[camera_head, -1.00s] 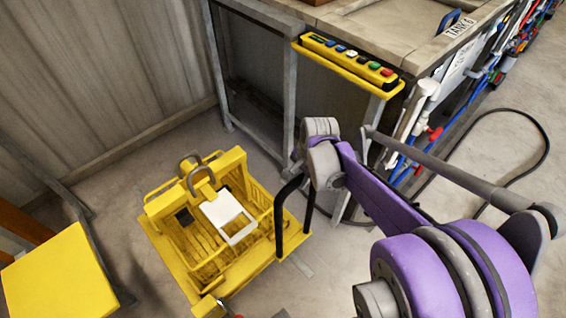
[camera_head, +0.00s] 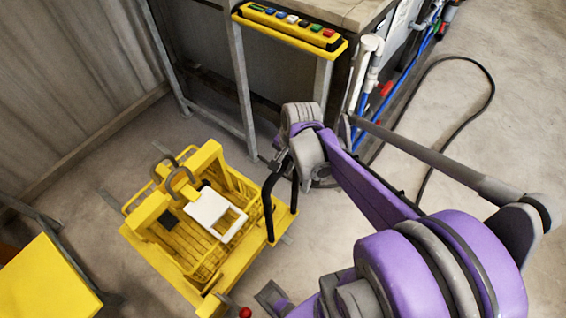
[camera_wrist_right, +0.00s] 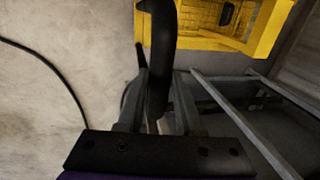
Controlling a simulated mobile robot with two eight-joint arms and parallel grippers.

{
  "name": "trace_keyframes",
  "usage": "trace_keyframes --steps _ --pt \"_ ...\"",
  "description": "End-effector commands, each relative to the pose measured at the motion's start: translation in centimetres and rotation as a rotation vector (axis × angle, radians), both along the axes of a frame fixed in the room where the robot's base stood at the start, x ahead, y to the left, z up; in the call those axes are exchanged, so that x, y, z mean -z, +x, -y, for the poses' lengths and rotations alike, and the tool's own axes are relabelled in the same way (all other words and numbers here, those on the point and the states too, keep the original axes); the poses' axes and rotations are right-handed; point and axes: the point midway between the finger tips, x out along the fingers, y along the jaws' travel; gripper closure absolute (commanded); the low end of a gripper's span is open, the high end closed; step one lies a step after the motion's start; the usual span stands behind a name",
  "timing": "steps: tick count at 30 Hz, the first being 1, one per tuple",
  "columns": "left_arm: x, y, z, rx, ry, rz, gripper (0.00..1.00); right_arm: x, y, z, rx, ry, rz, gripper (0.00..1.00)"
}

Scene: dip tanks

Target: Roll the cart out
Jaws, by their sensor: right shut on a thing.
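The yellow cart (camera_head: 180,280) stands on the floor left of centre in the head view. A yellow slatted basket (camera_head: 190,240) with a white frame-like piece (camera_head: 215,213) sits on it. A black upright handle (camera_head: 268,205) rises at the cart's right side. My right gripper (camera_head: 283,165) is at the top of this handle. In the right wrist view the black handle (camera_wrist_right: 162,40) runs between the fingers of the right gripper (camera_wrist_right: 158,105), which is shut on it. The cart's yellow edge shows beyond. I cannot make out my left gripper.
A tank bench with a yellow button panel (camera_head: 290,26) stands behind the cart on grey legs (camera_head: 240,90). A black hose (camera_head: 490,95) loops on the floor at right. A yellow-topped stand (camera_head: 45,285) is at lower left. A corrugated wall (camera_head: 60,80) lies behind.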

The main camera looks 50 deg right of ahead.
Motion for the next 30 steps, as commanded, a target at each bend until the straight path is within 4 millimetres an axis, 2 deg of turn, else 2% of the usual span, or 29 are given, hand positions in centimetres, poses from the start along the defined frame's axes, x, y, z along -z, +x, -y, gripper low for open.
trace_keyframes --steps 1,5,13,17,30 --pt "0.0 0.0 0.0 0.0 0.0 0.0 1.0 -0.1 0.1 0.1 0.0 -0.001 0.001 0.6" --pt "0.0 0.0 0.0 0.0 0.0 0.0 1.0 -0.1 0.1 0.1 0.0 -0.001 0.001 0.37" --pt "0.0 0.0 0.0 0.0 0.0 0.0 1.0 -0.1 0.0 0.0 0.0 -0.001 0.0 0.36" --pt "-0.2 0.0 0.0 0.0 0.0 0.001 1.0 -0.8 -0.1 0.0 0.001 -0.001 0.0 0.36" --pt "-1.9 0.4 0.0 0.0 0.0 0.008 1.0 -8.8 -1.7 0.2 0.002 -0.001 0.0 0.36"
